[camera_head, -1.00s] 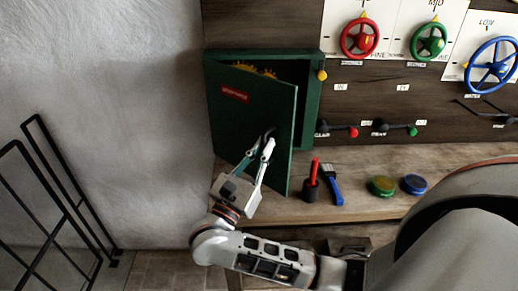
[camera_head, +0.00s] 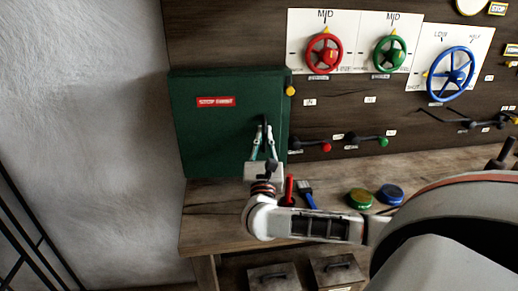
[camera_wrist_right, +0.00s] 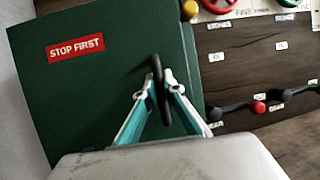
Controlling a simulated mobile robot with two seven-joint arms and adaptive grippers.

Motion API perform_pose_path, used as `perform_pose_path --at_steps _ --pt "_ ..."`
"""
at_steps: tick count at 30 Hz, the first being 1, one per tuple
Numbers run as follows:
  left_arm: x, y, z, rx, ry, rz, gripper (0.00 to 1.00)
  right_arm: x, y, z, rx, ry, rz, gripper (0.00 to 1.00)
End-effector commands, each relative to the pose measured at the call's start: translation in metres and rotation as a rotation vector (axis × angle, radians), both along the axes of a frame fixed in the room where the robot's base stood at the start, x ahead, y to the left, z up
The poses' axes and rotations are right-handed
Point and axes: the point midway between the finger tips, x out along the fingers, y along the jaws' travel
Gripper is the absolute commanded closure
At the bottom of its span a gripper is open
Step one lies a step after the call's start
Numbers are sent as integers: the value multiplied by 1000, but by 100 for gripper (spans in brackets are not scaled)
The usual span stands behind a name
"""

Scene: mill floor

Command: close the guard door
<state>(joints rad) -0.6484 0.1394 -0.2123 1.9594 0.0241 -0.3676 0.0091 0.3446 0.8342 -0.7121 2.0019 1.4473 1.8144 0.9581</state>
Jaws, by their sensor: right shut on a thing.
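The green guard door (camera_head: 215,135) with a red "STOP FIRST" label (camera_head: 216,102) covers the front of its box at the left end of the wall panel. It looks flush with the box or nearly so; a small gap cannot be ruled out. The door also fills much of the right wrist view (camera_wrist_right: 90,95). My right gripper (camera_head: 264,145) is shut on the black door handle (camera_wrist_right: 157,85), near the door's right edge, with a finger on each side of it. The gears inside the box are hidden. My left gripper is not in view.
A yellow knob (camera_head: 291,90) sits beside the box's upper right edge. Red (camera_head: 325,53), green (camera_head: 390,56) and blue (camera_head: 450,74) handwheels and levers are to the right. On the bench (camera_head: 225,210) are a red-handled tool, a blue brush (camera_head: 307,194) and green and blue tins.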

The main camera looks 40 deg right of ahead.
Motion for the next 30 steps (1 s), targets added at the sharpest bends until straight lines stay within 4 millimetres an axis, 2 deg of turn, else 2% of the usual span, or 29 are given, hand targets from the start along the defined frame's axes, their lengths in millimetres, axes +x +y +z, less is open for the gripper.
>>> perform_pose_path --at_steps 3,9,24,25,27,30 --pt "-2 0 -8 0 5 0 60 10 -12 -2 2 0 -4 100" --pt "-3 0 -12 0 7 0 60 20 -21 -1 3 0 -3 100" --pt "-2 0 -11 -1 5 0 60 24 -25 2 2 -3 -6 100" --pt "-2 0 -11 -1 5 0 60 24 -25 2 1 -4 -6 86" --pt "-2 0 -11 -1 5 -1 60 24 -25 2 1 -4 -5 74" --pt "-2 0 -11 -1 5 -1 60 24 -25 1 1 -1 -5 74"
